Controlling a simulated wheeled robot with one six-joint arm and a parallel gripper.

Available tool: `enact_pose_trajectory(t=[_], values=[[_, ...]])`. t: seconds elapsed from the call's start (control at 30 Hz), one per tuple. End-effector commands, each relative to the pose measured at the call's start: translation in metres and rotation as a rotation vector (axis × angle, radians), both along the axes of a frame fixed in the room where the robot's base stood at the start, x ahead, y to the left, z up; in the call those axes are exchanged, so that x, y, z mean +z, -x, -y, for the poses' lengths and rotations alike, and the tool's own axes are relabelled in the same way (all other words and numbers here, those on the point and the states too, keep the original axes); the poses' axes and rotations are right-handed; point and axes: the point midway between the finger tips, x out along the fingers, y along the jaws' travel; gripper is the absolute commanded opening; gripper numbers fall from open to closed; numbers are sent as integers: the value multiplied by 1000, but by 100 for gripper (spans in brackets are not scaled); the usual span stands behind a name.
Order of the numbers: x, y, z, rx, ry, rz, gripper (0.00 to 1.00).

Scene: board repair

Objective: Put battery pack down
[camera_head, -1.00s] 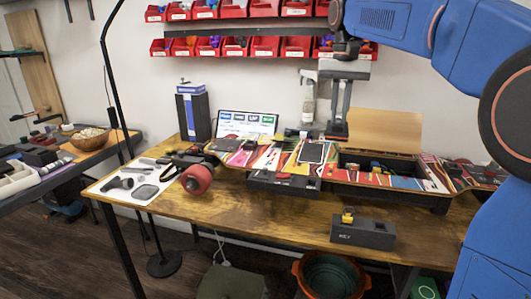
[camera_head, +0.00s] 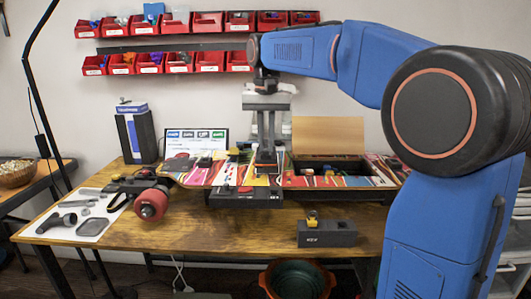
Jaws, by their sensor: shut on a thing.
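My gripper (camera_head: 266,163) points down over the middle of the colourfully patterned board (camera_head: 200,176), just left of its open compartment (camera_head: 335,168). Its fingers are shut on a small dark thing at the tips, which I take to be the battery pack. The fingers mostly hide it, and I cannot tell whether it touches the board. A dark box (camera_head: 245,198) sits under the front edge of the board.
A grey box marked KEY (camera_head: 327,234) with a yellow part on top stands at the front of the table. A red wheel (camera_head: 150,205) and a white tool mat (camera_head: 75,222) lie left. A dark upright box (camera_head: 137,137) stands behind. The front-centre tabletop is clear.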

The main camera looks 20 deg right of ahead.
Motion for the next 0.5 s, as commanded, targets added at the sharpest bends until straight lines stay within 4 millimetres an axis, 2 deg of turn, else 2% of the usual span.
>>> enact_pose_trajectory(t=[0.2,0.5], values=[[-28,1,0,0,0,-1,0],[-32,0,0,0,0,0,0]])
